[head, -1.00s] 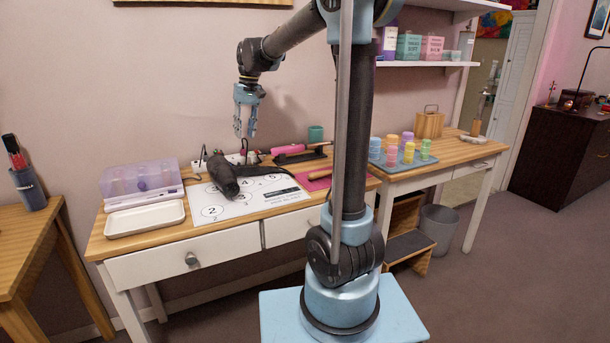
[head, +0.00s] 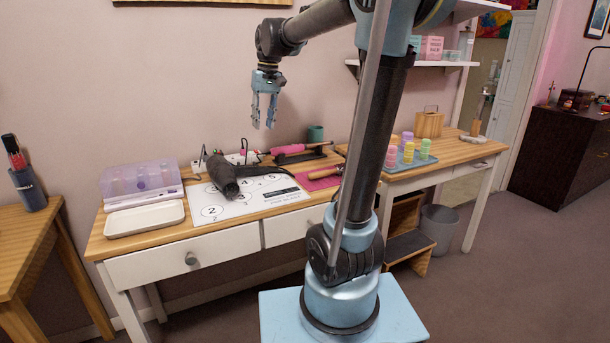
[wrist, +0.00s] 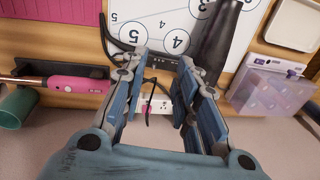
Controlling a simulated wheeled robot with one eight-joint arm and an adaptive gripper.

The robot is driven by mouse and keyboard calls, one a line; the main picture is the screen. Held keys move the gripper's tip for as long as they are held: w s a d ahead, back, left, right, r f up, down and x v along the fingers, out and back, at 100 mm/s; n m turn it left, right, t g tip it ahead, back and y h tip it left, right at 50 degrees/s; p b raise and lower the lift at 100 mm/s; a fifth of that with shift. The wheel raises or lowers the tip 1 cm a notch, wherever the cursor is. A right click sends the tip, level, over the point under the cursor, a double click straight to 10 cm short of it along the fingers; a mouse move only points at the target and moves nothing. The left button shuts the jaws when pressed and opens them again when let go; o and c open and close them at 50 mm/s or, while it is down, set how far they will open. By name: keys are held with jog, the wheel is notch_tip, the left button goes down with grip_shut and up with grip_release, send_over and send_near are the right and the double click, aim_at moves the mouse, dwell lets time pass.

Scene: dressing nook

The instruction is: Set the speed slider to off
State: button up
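A dark hair dryer (head: 222,176) lies on the white numbered mat (head: 212,212) on the dressing table, its handle and tail stretching right. In the wrist view part of a dark body, apparently the dryer (wrist: 214,45), shows behind the right finger. I cannot make out a speed slider on it in either view. My gripper (head: 264,122) hangs in the air above the back of the table, clear of the dryer. In the wrist view my gripper (wrist: 163,65) has its fingers apart with nothing between them.
A white power strip (head: 240,158) with plugs and cords sits behind the dryer. A pink styling tool (head: 292,149) rests on a dark stand to the right, near a teal cup (head: 315,133). A clear lilac case (head: 140,180) and white tray (head: 145,219) stand left.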

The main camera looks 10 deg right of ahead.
jog(key=s+d+f, duration=0.5)
jog(key=s+f, duration=0.1)
jog(key=s, duration=0.2)
jog(key=s+d+f+m+t+h, duration=0.1)
jog(key=s+d+f, duration=0.4)
jog(key=s+f, duration=0.2)
jog(key=shift+s+d, duration=0.35)
jog(key=shift+s, duration=0.85)
jog(key=s+d+f+m+t, duration=0.1)
jog(key=s+d+f, duration=0.2)
jog(key=s+f, duration=0.5)
notch_tip(320, 180, down, 4)
jog(key=shift+s+d+r+h, duration=0.2)
jog(key=shift+s+d+h, duration=0.1)
jog(key=shift+s, duration=0.1)
jog(key=shift+w+r, duration=0.15)
jog(key=shift+w, duration=0.3)
